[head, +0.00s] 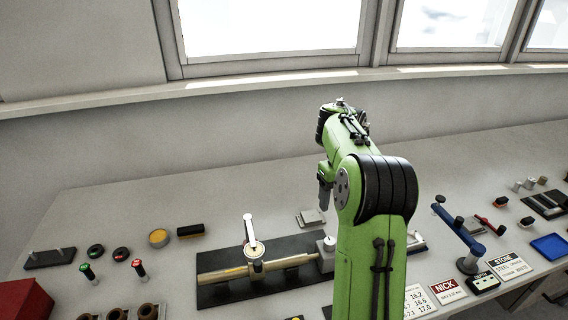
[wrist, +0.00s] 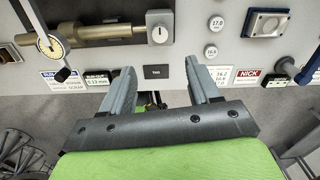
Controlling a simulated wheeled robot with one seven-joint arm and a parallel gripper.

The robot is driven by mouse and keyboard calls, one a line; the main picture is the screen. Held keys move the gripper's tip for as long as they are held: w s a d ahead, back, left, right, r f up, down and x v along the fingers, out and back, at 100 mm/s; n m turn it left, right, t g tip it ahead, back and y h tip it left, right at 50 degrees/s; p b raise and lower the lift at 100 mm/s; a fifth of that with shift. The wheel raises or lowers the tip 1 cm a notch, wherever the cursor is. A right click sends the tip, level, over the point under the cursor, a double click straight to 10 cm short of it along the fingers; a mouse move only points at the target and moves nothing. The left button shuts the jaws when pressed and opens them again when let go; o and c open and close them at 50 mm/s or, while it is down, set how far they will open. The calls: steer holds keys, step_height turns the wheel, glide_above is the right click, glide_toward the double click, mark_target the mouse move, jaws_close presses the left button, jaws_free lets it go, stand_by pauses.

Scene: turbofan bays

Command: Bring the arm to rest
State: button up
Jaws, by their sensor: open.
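My green arm (head: 375,220) rises in the middle of the head view and bends away from the camera over the bench. My gripper (wrist: 162,80) is open in the wrist view, its two grey fingers spread apart with nothing between them. Past the fingertips lie the bench's front edge and a small black label. In the head view a grey finger (head: 324,195) hangs below the arm's far end, above the bench; the rest of the gripper is largely hidden by the arm.
A brass cylinder (head: 222,274) with a dial gauge (head: 254,251) lies on a black mat (head: 215,296). A blue-handled tool (head: 458,232), a blue tray (head: 550,247) and label cards stand right. A red box (head: 22,301) is at left. The back of the bench is mostly clear below the windows.

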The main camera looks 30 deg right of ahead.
steer(key=s+a+r+n+t+h, duration=0.1)
steer(key=s+a+r+n, duration=0.25)
steer(key=a+n, duration=0.45)
steer(key=s+a+r+n+t+h, duration=0.1)
steer(key=s+a+r+n, duration=0.2)
steer(key=a+r+n, duration=0.35)
steer(key=s+a+f+n+t+y, duration=0.1)
steer(key=s+a+f+n, duration=0.2)
steer(key=s+a+n, duration=0.3)
steer(key=s+a+f+n+t+y, duration=0.1)
steer(key=s+a+n, duration=0.5)
steer(key=n, duration=1.1)
steer(key=shift+s+f+t, duration=0.8)
steer(key=shift+s+f, duration=0.05)
steer(key=shift+f, duration=0.1)
